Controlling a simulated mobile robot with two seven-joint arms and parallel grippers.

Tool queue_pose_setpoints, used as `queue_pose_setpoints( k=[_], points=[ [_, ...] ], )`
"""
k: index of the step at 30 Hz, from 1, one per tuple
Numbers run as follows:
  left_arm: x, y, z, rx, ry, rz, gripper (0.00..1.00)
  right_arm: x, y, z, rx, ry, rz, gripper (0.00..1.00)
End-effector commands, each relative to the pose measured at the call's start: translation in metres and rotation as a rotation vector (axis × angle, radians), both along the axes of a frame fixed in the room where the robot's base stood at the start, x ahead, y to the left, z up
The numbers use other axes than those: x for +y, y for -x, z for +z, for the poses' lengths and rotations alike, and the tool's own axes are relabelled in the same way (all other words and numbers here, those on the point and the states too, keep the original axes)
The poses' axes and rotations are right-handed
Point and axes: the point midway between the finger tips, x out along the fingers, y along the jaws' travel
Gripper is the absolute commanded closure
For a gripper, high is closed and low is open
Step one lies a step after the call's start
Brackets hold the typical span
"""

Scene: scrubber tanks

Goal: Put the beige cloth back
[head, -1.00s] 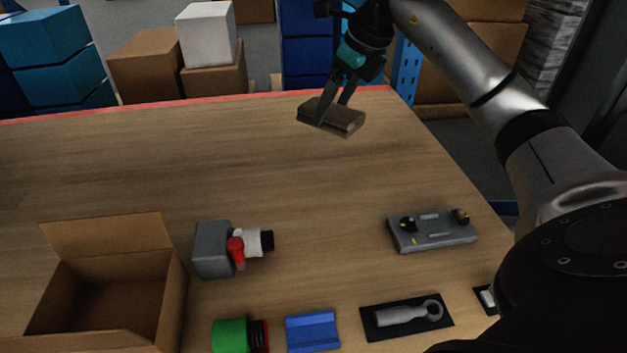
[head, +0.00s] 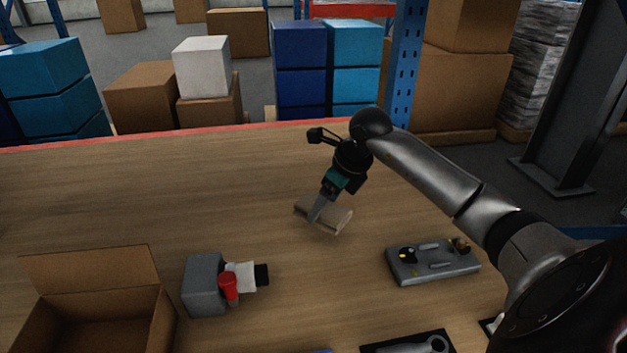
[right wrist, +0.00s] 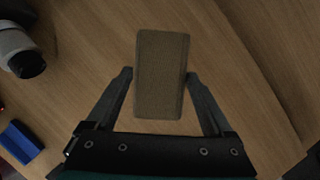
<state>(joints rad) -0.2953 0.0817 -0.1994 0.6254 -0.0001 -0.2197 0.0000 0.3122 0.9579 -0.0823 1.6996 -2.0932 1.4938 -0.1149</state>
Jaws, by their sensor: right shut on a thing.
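The beige cloth (head: 335,217) is a folded block over the middle of the table, left of the grey control panel. My right gripper (head: 316,214) is shut on it. In the right wrist view the cloth (right wrist: 161,75) sits between the two fingers of the gripper (right wrist: 160,80). It is at or just above the table surface; I cannot tell whether it touches. My left gripper is not in view.
A grey valve block with a red handle (head: 205,284) and an open cardboard box (head: 90,270) stand at the left. The control panel (head: 432,266) lies at the right. A tool on a black mat (head: 375,348) is at the front. The table's back left is clear.

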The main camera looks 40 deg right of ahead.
Motion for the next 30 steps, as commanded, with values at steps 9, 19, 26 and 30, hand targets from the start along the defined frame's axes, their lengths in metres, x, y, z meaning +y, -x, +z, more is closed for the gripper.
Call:
queue_pose_setpoints(
  k=[9, 19, 26, 30],
  points=[
    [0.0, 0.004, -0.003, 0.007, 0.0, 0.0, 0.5, 0.0, 0.0, -0.033, 0.0, 0.0, 0.0, 0.66],
    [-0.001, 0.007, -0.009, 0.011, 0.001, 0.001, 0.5, 0.0, 0.0, -0.039, 0.002, 0.002, 0.001, 0.66],
    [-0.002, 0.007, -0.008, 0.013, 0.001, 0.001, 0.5, 0.0, 0.0, -0.038, 0.001, 0.0, 0.0, 0.0],
    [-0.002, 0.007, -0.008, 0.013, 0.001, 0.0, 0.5, 0.0, 0.0, -0.038, 0.001, 0.0, 0.0, 0.0]
  ],
)
